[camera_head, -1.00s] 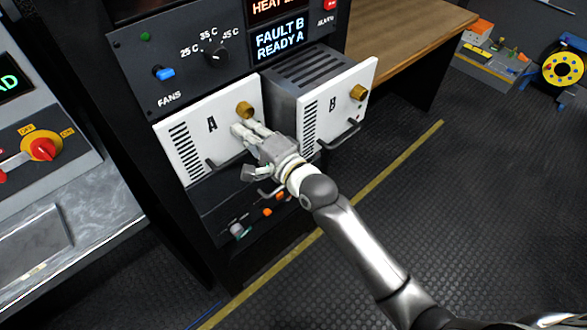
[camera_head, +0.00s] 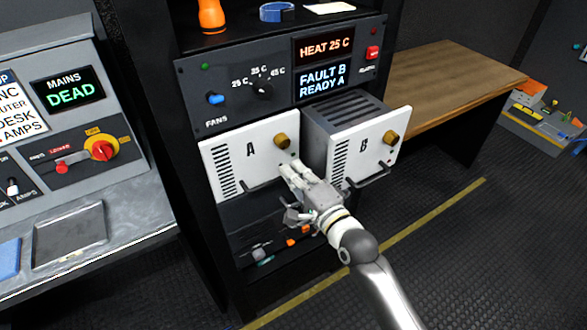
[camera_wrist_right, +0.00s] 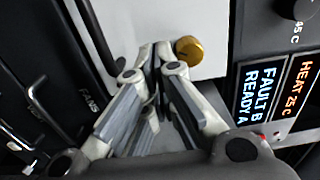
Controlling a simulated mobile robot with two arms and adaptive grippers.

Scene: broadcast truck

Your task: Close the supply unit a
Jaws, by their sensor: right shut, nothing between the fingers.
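Supply unit A (camera_head: 250,150) is a white front panel with vent slots, the letter A, a brass knob (camera_head: 282,141) and a dark handle. It sits in the black rack, and its grey body does not show. My right gripper (camera_head: 284,170) is shut and empty, fingertips at the panel's right part just below the knob. In the right wrist view the closed fingertips (camera_wrist_right: 155,52) are at the white panel beside the brass knob (camera_wrist_right: 188,48). Whether they touch it I cannot tell. The gripper hides part of the panel's lower right. My left gripper is not in view.
Supply unit B (camera_head: 370,150) stands pulled out to the right, its grey vented body showing. Above, the display (camera_head: 322,80) reads "FAULT B READY A". A wooden bench (camera_head: 450,80) is at right and a mains console (camera_head: 90,130) at left.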

